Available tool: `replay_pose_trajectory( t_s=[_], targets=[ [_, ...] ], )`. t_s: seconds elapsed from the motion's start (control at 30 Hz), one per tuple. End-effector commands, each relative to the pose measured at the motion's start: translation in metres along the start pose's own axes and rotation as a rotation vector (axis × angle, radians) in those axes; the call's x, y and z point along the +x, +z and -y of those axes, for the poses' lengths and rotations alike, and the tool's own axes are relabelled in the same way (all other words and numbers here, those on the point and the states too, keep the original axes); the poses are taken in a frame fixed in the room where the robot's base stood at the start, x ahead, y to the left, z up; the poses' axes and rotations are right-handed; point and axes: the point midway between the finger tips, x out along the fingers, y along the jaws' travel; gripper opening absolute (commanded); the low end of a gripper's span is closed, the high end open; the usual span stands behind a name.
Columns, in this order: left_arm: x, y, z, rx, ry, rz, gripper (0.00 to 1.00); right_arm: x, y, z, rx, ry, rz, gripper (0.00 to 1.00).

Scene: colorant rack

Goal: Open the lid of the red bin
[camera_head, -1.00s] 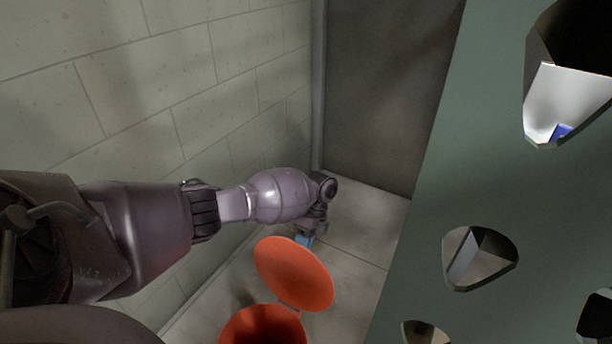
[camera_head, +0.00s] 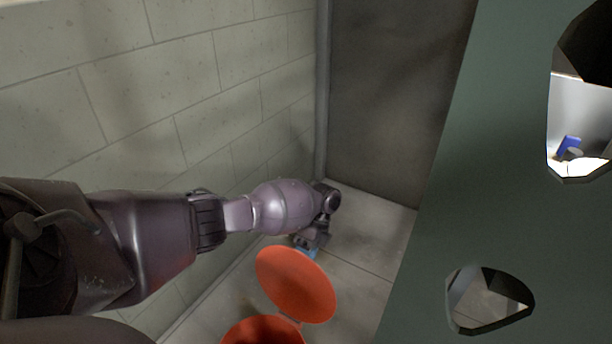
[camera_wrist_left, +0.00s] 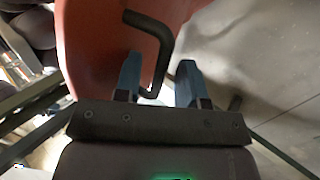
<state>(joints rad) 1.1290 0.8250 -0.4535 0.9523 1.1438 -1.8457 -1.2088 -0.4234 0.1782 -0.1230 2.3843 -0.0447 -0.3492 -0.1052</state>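The red bin (camera_head: 262,330) stands on the floor at the bottom of the head view, cut off by the frame edge. Its round red lid (camera_head: 296,285) is raised, tilted up on the far side of the bin's open mouth. My left gripper (camera_head: 306,250) is behind the lid, its tips partly hidden by it. In the left wrist view, the red lid (camera_wrist_left: 90,50) carries a bent black handle (camera_wrist_left: 160,40). The blue fingers of my left gripper (camera_wrist_left: 158,75) are apart, with the handle's end between them; I cannot tell whether they touch it. My right gripper is out of view.
A block wall (camera_head: 150,90) runs close along the left. A dark panel (camera_head: 390,90) stands at the back. A large green panel with cut-outs (camera_head: 500,220) fills the right side. Bare floor (camera_head: 365,245) shows between the bin and the panels.

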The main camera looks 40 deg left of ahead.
Motion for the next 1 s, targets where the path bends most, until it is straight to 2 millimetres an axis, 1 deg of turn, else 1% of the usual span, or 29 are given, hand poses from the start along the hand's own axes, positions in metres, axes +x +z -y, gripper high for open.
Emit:
replay_pose_trajectory(
  t_s=[0.13, 0.23, 0.5, 0.7, 0.83, 1.0],
  targets=[
    [-0.006, 0.000, 0.000, 0.001, -0.003, -0.001, 0.37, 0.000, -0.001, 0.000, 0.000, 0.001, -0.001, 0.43],
    [-0.017, -0.001, 0.000, 0.001, -0.006, -0.001, 0.37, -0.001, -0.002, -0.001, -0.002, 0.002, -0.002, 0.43],
    [-0.066, -0.001, -0.002, 0.000, -0.007, -0.002, 0.37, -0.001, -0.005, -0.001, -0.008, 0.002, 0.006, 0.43],
    [-0.094, -0.001, -0.002, 0.001, -0.004, -0.001, 0.37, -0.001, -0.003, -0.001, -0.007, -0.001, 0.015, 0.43],
    [-0.104, 0.000, -0.002, 0.000, -0.002, 0.000, 0.37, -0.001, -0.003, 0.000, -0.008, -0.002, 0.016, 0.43],
    [-0.109, 0.000, -0.002, 0.000, -0.001, 0.001, 0.37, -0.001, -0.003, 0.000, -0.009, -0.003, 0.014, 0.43]
  ],
)
